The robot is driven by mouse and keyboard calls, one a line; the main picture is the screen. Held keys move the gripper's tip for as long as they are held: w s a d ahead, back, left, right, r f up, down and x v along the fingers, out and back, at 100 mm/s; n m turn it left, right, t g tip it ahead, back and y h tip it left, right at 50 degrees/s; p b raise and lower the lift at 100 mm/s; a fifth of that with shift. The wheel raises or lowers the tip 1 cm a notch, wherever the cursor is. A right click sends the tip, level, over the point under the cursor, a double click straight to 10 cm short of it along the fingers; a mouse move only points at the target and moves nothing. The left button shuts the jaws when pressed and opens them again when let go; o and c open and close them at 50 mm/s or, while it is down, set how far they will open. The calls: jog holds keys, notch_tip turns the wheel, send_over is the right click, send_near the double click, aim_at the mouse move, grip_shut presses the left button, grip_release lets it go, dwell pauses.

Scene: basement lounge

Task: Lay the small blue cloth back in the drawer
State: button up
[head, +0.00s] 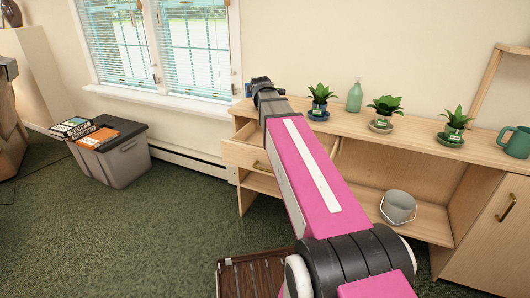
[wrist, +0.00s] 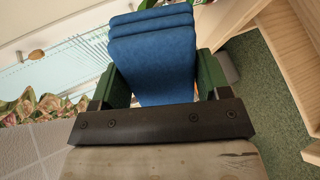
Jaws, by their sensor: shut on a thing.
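The small blue cloth (wrist: 152,55) is folded in layers and fills the middle of the wrist view. My gripper (wrist: 160,78) is shut on it, with a green finger on each side. In the head view a bit of blue (head: 248,90) shows beside the dark end of my arm; it is probably the cloth. The drawer (head: 250,156) is at the left end of the wooden cabinet, below the top, and looks pulled out. My arm covers part of it, so its inside is mostly hidden. My gripper is above the cabinet's left end.
Potted plants (head: 384,109) on saucers, a green bottle (head: 355,96) and a teal mug (head: 515,141) stand on the cabinet top (head: 335,126). A grey bin (head: 117,158) stands by the window. Green carpet between is clear.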

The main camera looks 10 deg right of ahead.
jog(key=s+f+m+g, duration=0.2)
jog(key=s+f+g, duration=0.1)
jog(key=f, duration=0.4)
jog(key=s+f+m+g, duration=0.2)
jog(key=s+f+g, duration=0.1)
jog(key=f+g, duration=0.3)
jog(key=s+f+m+g+y, duration=0.1)
jog(key=s+f+m+g, duration=0.1)
jog(key=f, duration=0.7)
jog(key=shift+s+f+g, duration=0.15)
jog(key=shift+s+g, duration=0.7)
jog(key=shift+g, duration=0.55)
jog(key=o, duration=0.8)
notch_tip(320, 180, up, 12)
jog(key=shift+r, duration=0.1)
